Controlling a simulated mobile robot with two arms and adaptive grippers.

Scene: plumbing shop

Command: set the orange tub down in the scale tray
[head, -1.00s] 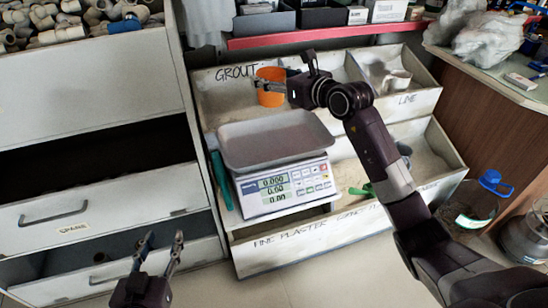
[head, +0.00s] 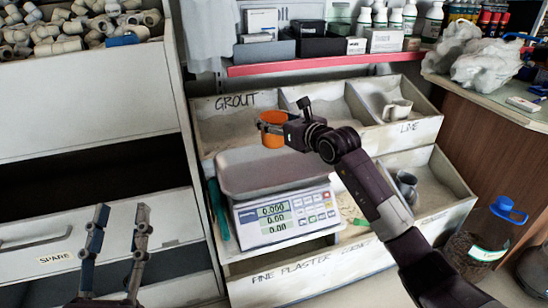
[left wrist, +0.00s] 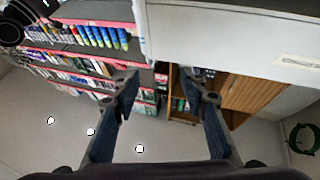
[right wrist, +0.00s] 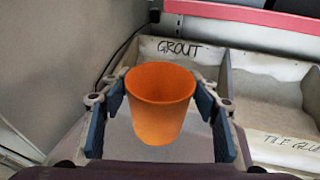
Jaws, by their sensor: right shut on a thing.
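The orange tub (head: 272,138) is held upright by my right gripper (head: 271,127), above the back edge of the scale tray in the head view. In the right wrist view the tub (right wrist: 158,108) sits between the two fingers of my right gripper (right wrist: 160,106). The scale tray (head: 265,178) is grey, shallow and empty, on top of the white scale (head: 285,217), whose display reads 0.000. My left gripper (head: 117,230) is open and empty at the lower left, before the drawers. It shows open in the left wrist view (left wrist: 163,90) too.
Bins labelled GROUT (head: 215,115) and LIME (head: 420,130) stand behind the scale. A metal cup (head: 406,184) is in a front bin, a white scoop (head: 397,110) in the LIME bin. A blue-capped container (head: 490,232) is at the right. An open drawer (head: 60,255) is at the left.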

